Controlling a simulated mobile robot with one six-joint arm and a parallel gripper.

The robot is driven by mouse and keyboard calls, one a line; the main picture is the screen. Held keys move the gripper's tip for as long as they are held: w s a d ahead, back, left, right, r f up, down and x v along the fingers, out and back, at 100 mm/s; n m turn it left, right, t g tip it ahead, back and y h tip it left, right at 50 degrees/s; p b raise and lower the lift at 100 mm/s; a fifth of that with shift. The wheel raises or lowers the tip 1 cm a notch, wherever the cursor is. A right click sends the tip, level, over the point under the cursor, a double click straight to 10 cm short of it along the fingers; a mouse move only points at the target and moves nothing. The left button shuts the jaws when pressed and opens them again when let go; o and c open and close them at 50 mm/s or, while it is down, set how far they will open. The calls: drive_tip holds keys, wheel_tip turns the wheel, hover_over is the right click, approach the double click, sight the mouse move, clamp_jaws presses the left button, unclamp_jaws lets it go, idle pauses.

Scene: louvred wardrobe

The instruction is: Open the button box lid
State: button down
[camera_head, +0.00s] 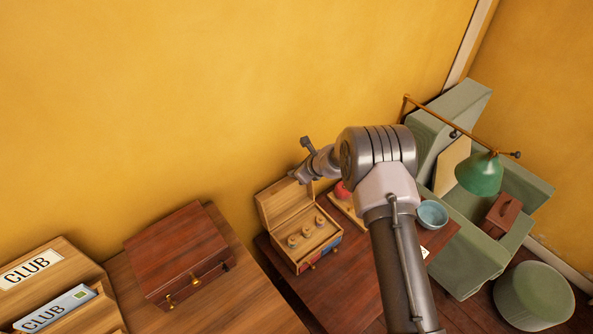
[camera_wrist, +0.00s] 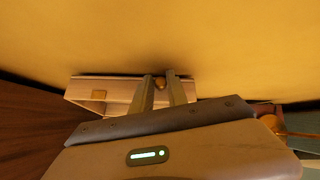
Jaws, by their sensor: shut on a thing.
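The button box (camera_head: 327,247) is a light wooden box with small coloured panels on its front. Its lid (camera_head: 283,203) stands raised at the back, near the yellow wall, and several round pieces show inside the open box. My gripper (camera_head: 295,177) is at the lid's top edge. In the wrist view, my gripper's two fingers (camera_wrist: 160,82) are closed around a small brass knob (camera_wrist: 160,84) on the pale lid (camera_wrist: 118,88). The fingers partly cover the knob, and the exact contact is small to see.
A dark red box with brass knobs (camera_head: 180,250) stands left on a wooden top. A blue bowl (camera_head: 432,214) and a red round thing (camera_head: 342,190) are right of the button box. A green lamp (camera_head: 480,174) hangs farther right. The wall (camera_head: 150,90) is close behind.

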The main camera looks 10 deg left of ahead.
drive_tip(key=shift+w+r, duration=0.2)
drive_tip(key=shift+r, duration=0.15)
drive_tip(key=c, duration=1.5)
unclamp_jaws()
drive_tip(key=shift+o, duration=0.8)
drive_tip(key=shift+d+f, duration=0.1)
drive_tip(key=shift+f, duration=0.05)
drive_tip(key=shift+s, duration=0.1)
drive_tip(key=v, duration=1.7)
